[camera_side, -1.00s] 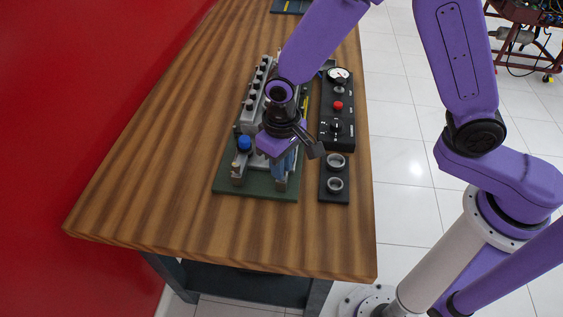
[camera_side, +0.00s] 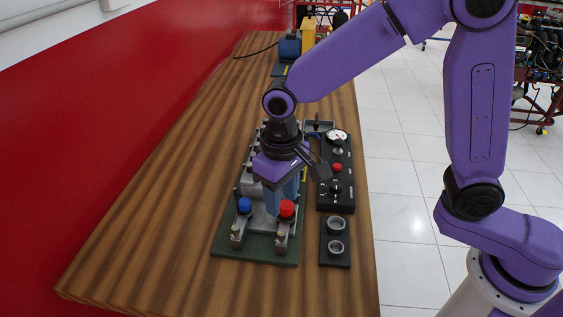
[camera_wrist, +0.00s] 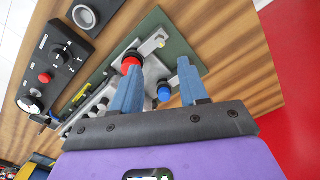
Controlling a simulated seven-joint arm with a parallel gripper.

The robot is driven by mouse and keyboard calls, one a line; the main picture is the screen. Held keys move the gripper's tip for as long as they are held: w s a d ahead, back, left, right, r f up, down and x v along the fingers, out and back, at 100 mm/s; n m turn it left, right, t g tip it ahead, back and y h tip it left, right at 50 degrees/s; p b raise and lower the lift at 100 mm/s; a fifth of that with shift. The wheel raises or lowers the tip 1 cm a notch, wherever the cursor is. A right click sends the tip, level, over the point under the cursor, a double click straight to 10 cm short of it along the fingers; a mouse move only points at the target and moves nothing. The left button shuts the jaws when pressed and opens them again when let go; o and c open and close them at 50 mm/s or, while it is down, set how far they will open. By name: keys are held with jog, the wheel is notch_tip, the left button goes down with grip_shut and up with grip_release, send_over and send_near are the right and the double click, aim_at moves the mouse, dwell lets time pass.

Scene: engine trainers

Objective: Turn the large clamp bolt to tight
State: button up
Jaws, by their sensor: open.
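Two capped clamp bolts stand at the front of the grey engine fixture (camera_side: 262,222). One has a red cap (camera_side: 287,208), the other a blue cap (camera_side: 244,205). The red one looks slightly larger. Both caps also show in the wrist view, red (camera_wrist: 132,59) and blue (camera_wrist: 164,93). My gripper (camera_side: 281,204) is open and points down, just behind and above the red cap in the side view. In the wrist view its blue fingers (camera_wrist: 157,68) are apart and hold nothing. The left finger overlaps the lower edge of the red cap; I cannot tell whether they touch.
A green baseplate (camera_side: 256,252) carries the fixture. To its right stand a black control panel (camera_side: 337,190) with a gauge, a red button and a knob, and a black block with two rings (camera_side: 336,236). The wooden table (camera_side: 170,215) is clear at left.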

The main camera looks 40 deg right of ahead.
notch_tip(320, 180, up, 8)
jog(key=shift+f, duration=0.1)
dwell(0.4)
